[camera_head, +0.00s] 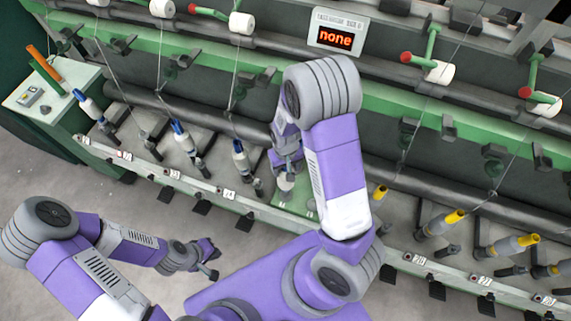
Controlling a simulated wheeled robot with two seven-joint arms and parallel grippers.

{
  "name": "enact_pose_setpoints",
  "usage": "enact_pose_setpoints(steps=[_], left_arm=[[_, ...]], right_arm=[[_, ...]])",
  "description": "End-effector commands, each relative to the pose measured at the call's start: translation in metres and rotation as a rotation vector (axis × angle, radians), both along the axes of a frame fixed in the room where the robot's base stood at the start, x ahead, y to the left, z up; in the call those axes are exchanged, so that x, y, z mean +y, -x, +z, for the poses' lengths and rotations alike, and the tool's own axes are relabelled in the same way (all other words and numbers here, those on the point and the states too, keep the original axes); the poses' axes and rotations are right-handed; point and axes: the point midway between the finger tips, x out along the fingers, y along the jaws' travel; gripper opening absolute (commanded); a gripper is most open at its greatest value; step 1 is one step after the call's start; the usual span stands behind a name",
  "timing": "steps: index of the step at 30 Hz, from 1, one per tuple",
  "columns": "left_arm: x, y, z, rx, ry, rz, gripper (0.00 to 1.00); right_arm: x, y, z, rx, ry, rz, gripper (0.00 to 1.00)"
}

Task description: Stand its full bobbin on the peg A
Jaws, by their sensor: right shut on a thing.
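My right gripper (286,170) points down at the middle of the spinning frame, in front of the rail. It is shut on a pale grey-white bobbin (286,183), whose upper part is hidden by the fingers. The bobbin is over or beside a green plate (296,201); I cannot tell whether it touches anything below. My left gripper (212,264) is low at the left, apart from the frame and away from the bobbins, its finger gap unclear. The small labels along the front rail are too small to read, so I cannot pick out peg A.
Blue-topped bobbins (184,138) stand left of the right gripper; yellow-topped ones (441,223) stand to its right. A display (338,31) reads "none". A side cabinet (57,92) is at far left. Threads hang from white spools (241,23) above.

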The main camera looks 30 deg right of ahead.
Motion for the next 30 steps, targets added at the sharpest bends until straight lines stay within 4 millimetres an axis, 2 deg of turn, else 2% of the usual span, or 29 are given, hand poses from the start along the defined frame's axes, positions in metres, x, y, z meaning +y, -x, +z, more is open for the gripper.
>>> enact_pose_setpoints(steps=[30], left_arm=[[0.000,0.000,-0.051,0.000,0.000,0.000,0.00]], right_arm=[[0.000,0.000,-0.059,0.000,0.000,0.001,0.04]])
